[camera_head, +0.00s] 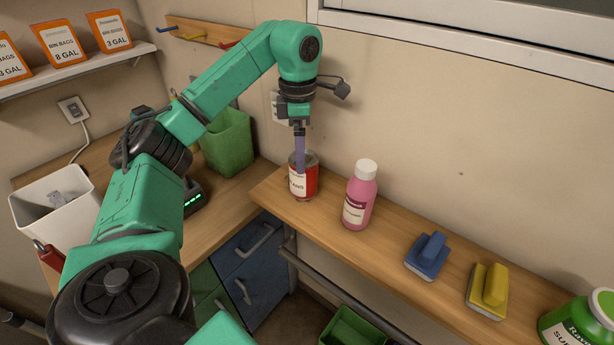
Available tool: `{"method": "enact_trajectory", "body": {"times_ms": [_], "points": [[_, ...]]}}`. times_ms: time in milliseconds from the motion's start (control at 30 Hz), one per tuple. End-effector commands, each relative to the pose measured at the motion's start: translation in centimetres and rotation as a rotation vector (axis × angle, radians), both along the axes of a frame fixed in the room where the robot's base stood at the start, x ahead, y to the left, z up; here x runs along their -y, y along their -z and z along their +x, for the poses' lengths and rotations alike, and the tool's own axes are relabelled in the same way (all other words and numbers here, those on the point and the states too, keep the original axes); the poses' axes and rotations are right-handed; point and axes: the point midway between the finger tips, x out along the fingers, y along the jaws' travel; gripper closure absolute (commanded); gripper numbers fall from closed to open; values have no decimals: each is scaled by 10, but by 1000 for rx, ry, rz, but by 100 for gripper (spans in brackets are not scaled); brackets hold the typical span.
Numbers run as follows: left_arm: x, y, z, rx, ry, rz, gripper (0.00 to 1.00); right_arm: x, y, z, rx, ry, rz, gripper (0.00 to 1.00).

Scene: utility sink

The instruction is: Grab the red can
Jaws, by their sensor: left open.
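The red can (310,184) stands upright near the left end of the wooden shelf (390,246). It has a pale label on its left side. My left gripper (300,168) points straight down at the can, with a purple-grey finger in front of the can's top and upper side. The gripper is open. Only one finger shows clearly, so I cannot tell whether the can is between the fingers or whether they touch it. My right gripper is not in view.
A pink bottle with a white cap (359,198) stands just right of the can. Further right are a blue brush (428,257), a yellow brush (488,291) and a green tub (582,322). A green bin (229,144) and white bin (58,209) are on the left.

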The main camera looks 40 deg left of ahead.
Motion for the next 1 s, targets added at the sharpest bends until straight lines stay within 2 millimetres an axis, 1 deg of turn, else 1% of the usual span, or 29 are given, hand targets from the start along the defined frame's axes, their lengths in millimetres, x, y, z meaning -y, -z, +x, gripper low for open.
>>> {"method": "enact_trajectory", "body": {"times_ms": [33,67,133,200,267,367,400,500,600,733,767,800,867,900,933,1000], "points": [[1,25,0,-4,3,-2,0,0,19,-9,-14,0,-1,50],[1,31,0,-3,3,-1,0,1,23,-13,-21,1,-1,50],[1,38,0,-4,2,-1,0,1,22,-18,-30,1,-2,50],[1,43,0,-2,2,-1,0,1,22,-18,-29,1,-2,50],[1,49,1,-3,1,0,0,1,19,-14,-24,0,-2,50],[3,64,4,-5,1,1,0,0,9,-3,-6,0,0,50],[4,72,5,-5,1,1,0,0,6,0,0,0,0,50],[3,89,5,-1,1,0,0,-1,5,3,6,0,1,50],[4,94,5,1,1,-1,0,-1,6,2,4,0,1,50],[4,94,6,1,1,-1,0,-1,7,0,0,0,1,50],[4,94,6,1,1,-1,12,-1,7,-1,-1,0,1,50],[4,94,6,1,2,-1,27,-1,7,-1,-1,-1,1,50],[4,94,6,1,2,-1,50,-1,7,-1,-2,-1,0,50],[4,94,6,1,2,-1,65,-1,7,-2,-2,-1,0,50],[4,94,6,1,2,-1,71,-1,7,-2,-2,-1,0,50],[4,94,6,1,2,-1,71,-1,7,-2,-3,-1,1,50]]}}
